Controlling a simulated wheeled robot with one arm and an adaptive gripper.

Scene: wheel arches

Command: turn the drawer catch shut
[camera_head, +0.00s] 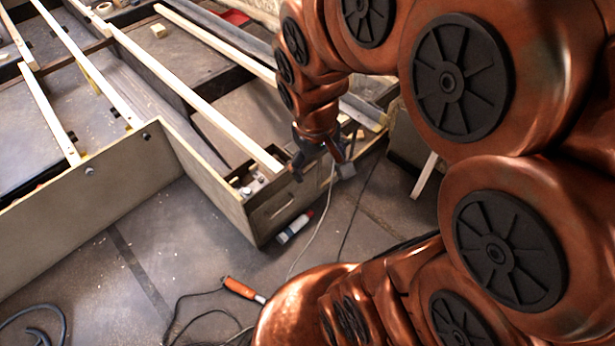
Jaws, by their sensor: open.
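My gripper (322,172) hangs at the end of my copper-coloured arm, right of the picture's centre, pointing down. Its dark fingers are spread apart with nothing visible between them. It appears in front of the right-hand part of a wooden box's end face (262,222), which has rectangular recessed outlines. I cannot make out a drawer or its catch with certainty; they may be hidden behind the gripper or too small to tell. Contact between the gripper and the box cannot be told from this view.
A low wooden frame (90,205) with pale slats (190,95) fills the left and back. A white tube (295,227) lies by the box. An orange-handled tool (243,289) and cables lie on the floor.

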